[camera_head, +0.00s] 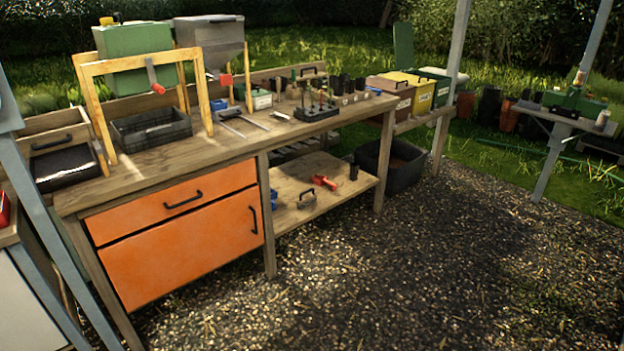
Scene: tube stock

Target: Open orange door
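The orange door (185,255) is on the front of the wooden workbench, at the lower left of the head view. It looks closed, flush with the bench front. Its black upright handle (253,219) is near its upper right edge. An orange drawer (165,203) with a black horizontal handle (183,200) sits directly above it and looks shut. Neither of my grippers shows in the head view.
The workbench top (225,150) bears a black crate (150,129), wooden frames and tools. A bench leg (266,215) stands just right of the door. A lower shelf (320,192) holds a red tool (324,182). The gravel (380,280) in front is clear.

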